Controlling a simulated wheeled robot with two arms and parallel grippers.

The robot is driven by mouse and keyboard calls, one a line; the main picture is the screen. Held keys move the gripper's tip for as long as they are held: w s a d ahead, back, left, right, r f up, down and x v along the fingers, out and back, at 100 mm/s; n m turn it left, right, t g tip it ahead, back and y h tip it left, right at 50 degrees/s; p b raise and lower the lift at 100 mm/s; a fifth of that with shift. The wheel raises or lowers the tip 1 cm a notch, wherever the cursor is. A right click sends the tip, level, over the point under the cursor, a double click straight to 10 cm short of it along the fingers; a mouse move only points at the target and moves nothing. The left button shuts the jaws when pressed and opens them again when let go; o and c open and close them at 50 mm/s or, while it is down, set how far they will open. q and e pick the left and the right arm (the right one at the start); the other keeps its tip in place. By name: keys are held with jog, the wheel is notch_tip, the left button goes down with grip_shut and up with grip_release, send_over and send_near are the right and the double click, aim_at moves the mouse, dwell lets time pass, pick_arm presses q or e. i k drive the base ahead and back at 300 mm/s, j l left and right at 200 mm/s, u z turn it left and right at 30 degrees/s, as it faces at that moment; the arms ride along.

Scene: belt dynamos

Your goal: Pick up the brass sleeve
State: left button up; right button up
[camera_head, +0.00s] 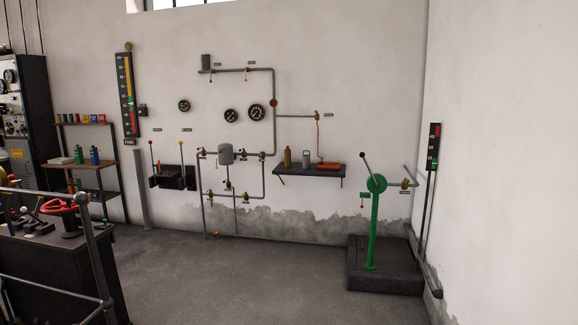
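A small brass-coloured upright cylinder (287,158), which looks like the brass sleeve, stands at the left end of a dark wall shelf (300,172) across the room. Beside it on the shelf are a grey-white container (306,158) and a red-orange item (328,166) lying flat at the right. The cylinder is small in view, so I cannot tell whether it is hollow. Neither of my grippers is in view.
Pipes, valves and gauges (256,112) cover the back wall. A green lever stand (374,225) is on a dark plinth (386,281) at right. A railing (92,240) and console (50,270) with a red wheel are at left. The middle floor (230,280) is clear.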

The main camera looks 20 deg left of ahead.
aim_at(288, 153)
jog(key=i+j+u, duration=0.7)
jog(key=i, duration=0.25)
jog(key=i+u, duration=0.35)
jog(key=i, duration=0.15)
jog(key=i+j, duration=0.1)
jog(key=i, duration=2.05)
jog(key=i+j+z, duration=0.1)
jog(key=i+z, duration=0.2)
jog(key=i, duration=0.2)
jog(key=i+j+z, duration=0.3)
jog(key=i, duration=2.5)
